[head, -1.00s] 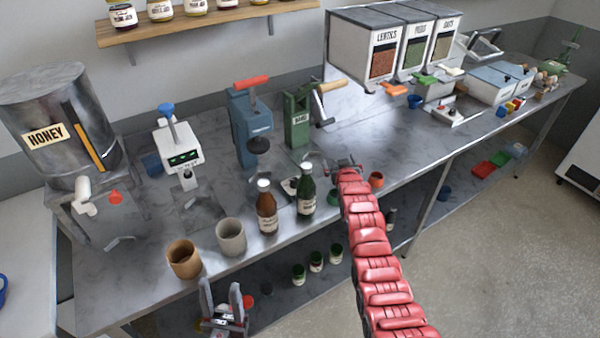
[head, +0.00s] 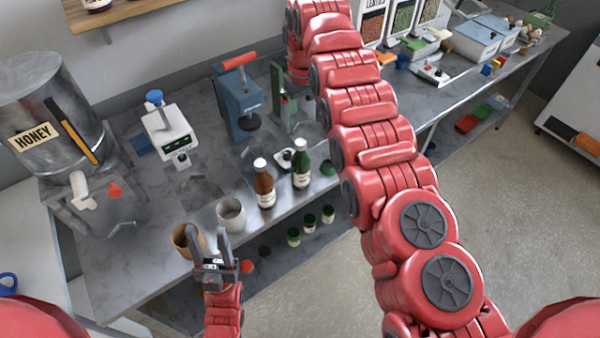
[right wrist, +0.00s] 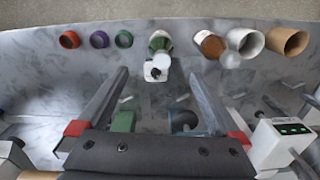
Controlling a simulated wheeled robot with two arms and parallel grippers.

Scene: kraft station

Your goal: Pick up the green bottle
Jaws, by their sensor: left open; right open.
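The green bottle (head: 301,167) stands upright on the metal workbench (head: 150,275), just right of a brown bottle (head: 264,185). It also shows in the right wrist view (right wrist: 159,42), beyond my fingertips. My right gripper (right wrist: 160,73) is open and empty, its two fingers apart and pointing toward the bottles without touching them. In the head view my right arm hides it. My left gripper (head: 206,240) is open near the bench's front edge, in front of the tan cup (head: 183,240); I cannot tell whether they touch.
A grey cup (head: 231,214) stands left of the brown bottle. A blue press (head: 238,105) stands behind the bottles. Small dark green jars (head: 310,222) sit on the lower shelf. A white machine (head: 168,130) and honey tank (head: 45,110) stand at the left.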

